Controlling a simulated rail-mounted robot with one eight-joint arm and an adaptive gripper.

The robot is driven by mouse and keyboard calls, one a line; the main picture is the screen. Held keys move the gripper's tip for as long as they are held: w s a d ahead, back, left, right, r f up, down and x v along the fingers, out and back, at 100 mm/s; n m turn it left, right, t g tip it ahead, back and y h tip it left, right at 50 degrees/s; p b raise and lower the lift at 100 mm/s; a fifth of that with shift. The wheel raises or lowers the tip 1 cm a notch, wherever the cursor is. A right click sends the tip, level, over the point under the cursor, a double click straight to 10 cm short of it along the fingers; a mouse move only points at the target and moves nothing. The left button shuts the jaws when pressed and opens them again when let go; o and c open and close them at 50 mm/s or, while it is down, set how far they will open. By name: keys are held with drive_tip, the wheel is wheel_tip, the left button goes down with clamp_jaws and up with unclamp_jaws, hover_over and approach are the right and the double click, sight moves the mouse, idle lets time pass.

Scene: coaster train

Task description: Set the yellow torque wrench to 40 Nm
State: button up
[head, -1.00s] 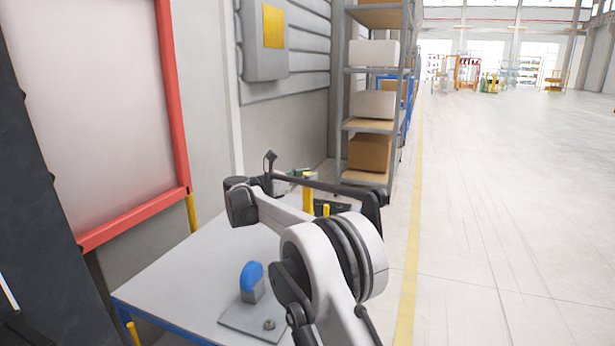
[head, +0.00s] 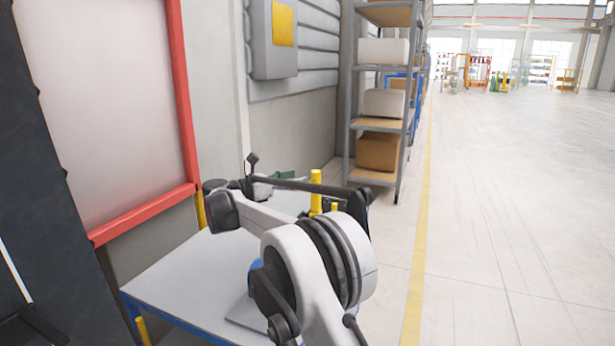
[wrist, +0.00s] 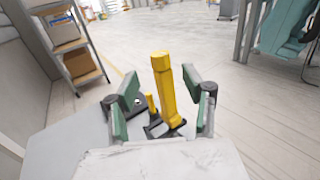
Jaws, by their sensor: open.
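In the wrist view a tall yellow handle (wrist: 163,88), which I take for the yellow torque wrench, stands nearly upright in a dark base (wrist: 160,130) on the table. A shorter, thinner yellow piece (wrist: 150,102) stands beside it on the left. My gripper (wrist: 160,92) is open, with one green-padded finger on each side of the tall handle in the picture. I cannot tell how deep the handle lies between the pads. The head view shows the tall yellow handle (head: 316,194) behind my arm. No torque scale or number is readable.
The pale table (head: 180,272) has a blue frame. A shelf rack (head: 382,122) with boxes stands behind. A red-framed panel (head: 150,210) is at the left. Open floor lies right.

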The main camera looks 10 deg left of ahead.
drive_tip(key=v, duration=0.3)
drive_tip(key=shift+s+a, duration=0.25)
drive_tip(key=shift+a, duration=0.05)
